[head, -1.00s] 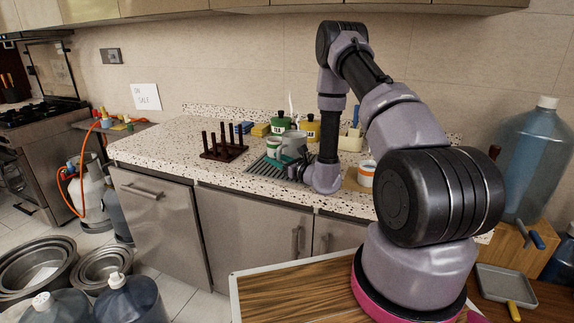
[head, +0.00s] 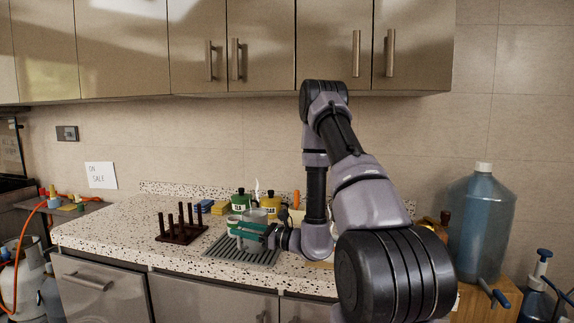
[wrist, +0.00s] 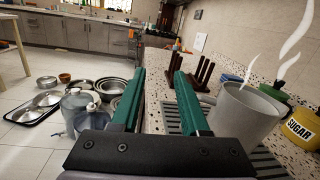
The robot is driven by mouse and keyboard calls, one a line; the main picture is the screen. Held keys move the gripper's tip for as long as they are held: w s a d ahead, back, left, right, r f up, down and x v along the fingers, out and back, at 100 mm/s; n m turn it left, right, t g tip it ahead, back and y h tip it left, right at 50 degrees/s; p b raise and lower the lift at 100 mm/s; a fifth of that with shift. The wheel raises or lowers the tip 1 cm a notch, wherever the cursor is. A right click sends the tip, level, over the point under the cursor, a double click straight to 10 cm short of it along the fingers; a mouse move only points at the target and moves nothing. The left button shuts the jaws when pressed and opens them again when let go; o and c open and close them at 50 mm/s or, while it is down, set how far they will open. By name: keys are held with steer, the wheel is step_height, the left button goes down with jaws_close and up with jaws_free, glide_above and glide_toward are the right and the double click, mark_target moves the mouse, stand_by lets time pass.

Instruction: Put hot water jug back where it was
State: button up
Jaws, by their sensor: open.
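The hot water jug is a plain grey vessel with white steam rising from it. It stands upright on the right in the wrist view (wrist: 245,118), beside my gripper and apart from the fingers. In the head view its grey top (head: 258,214) shows behind my gripper, which hides its lower part. My gripper (head: 247,232) has teal fingers and is low over the grey ribbed drain rack (head: 236,253). In the wrist view the fingers of my gripper (wrist: 157,78) are spread, with nothing between them.
A dark pegged rack (head: 180,232) stands left of the drain rack. Green (head: 241,200) and yellow (head: 271,206) canisters stand behind the jug. A large blue bottle (head: 480,225) is at the right. The counter's left part (head: 110,230) is clear.

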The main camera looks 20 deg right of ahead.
steer(key=s+a+r+n+g, duration=0.4)
steer(key=s+r+n+g, duration=0.2)
steer(key=s+r+n, duration=0.2)
steer(key=s+a+r+n+g, duration=0.4)
steer(key=s+r+n+g, duration=0.3)
steer(key=s+r, duration=0.2)
steer(key=s+d+r+n+t+h, duration=0.6)
steer(key=d+r+h, duration=0.4)
steer(key=d, duration=0.3)
steer(key=s+t+h, duration=0.1)
steer(key=s, duration=0.1)
steer(key=shift+s+t+h, duration=0.3)
steer(key=shift+t+h, duration=0.1)
steer(key=shift+r, duration=0.1)
